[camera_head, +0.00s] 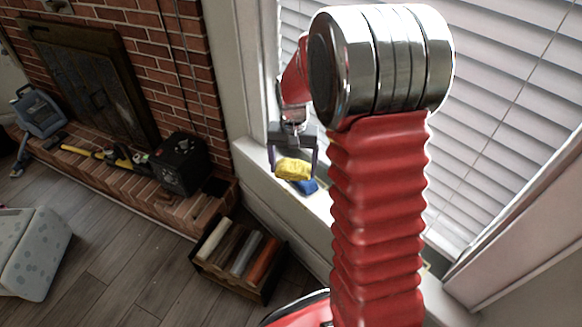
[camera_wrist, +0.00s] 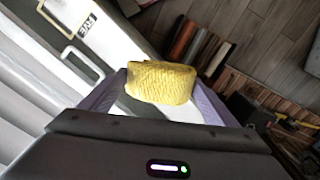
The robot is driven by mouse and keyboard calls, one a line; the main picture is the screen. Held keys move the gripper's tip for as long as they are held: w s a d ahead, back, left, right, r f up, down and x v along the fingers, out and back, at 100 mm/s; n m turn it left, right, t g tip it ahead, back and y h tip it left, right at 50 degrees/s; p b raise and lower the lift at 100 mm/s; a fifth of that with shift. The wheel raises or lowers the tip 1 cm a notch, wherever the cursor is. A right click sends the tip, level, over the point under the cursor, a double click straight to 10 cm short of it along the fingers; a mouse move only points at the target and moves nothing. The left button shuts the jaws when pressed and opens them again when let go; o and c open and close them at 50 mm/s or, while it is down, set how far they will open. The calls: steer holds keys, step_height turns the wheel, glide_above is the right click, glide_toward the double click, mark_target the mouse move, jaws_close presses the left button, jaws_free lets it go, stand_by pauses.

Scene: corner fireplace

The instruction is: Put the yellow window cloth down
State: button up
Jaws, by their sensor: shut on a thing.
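The yellow window cloth (camera_head: 293,169) is a bunched, textured yellow cloth. My gripper (camera_head: 294,170) is shut on it, over the white window sill (camera_head: 318,203). In the wrist view the cloth (camera_wrist: 160,82) sits between the two fingers of my gripper (camera_wrist: 161,95). I cannot tell whether the cloth touches the sill. A blue item (camera_head: 307,186) lies on the sill just beside and below the cloth in the head view. My red arm hides part of the sill to the right.
Window blinds (camera_head: 500,110) rise behind the sill. On the floor below stands a dark crate (camera_head: 265,287) with several rolled items. A brick hearth (camera_head: 85,165) at left holds a black box (camera_head: 181,163) and a yellow-handled tool (camera_head: 95,154).

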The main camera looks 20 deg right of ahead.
steer(key=w+a+r+n, duration=0.3)
steer(key=a+n, duration=0.3)
steer(key=a, duration=0.4)
steer(key=shift+w+a, duration=0.15)
steer(key=shift+w, duration=0.75)
